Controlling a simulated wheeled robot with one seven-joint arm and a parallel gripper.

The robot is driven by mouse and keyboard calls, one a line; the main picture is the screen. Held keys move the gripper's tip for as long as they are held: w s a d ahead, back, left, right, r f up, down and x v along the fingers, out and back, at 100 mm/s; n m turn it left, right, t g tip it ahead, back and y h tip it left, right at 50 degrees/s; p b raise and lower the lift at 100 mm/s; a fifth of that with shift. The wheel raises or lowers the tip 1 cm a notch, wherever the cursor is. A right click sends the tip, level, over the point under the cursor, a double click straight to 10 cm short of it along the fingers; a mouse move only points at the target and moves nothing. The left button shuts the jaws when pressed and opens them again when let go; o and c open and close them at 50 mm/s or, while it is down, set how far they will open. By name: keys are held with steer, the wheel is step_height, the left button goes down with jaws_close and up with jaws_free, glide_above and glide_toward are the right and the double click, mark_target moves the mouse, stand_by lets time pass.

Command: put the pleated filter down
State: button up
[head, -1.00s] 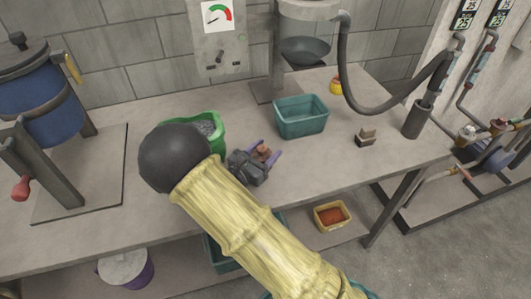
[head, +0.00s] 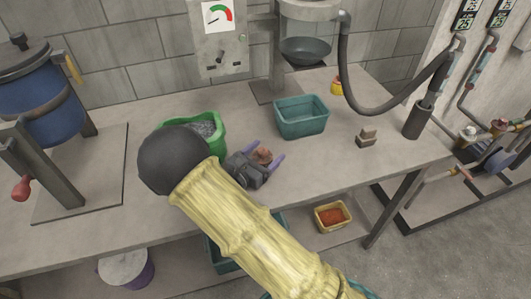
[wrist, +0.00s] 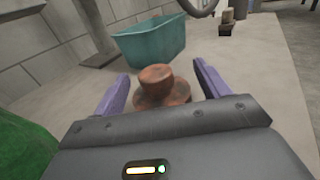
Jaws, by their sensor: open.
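A reddish-brown, stepped round piece stands on the grey bench in the head view (head: 262,156) and the wrist view (wrist: 162,92). I take it to be the pleated filter, though I cannot make out pleats. My gripper (head: 266,149) is open around it, with one purple finger on each side. In the wrist view, gaps show between the piece and both fingers of the gripper (wrist: 161,72). The gripper body hides the lower near part of the piece.
A teal bin (head: 301,127) stands behind my gripper, and a green tub (head: 217,143) of grey grains is close on the left. A small brown stepped block (head: 366,138) sits to the right. Clear bench (head: 325,160) lies between.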

steer(key=v, duration=1.1)
steer(key=shift+s+a, duration=0.25)
stand_by(1.1)
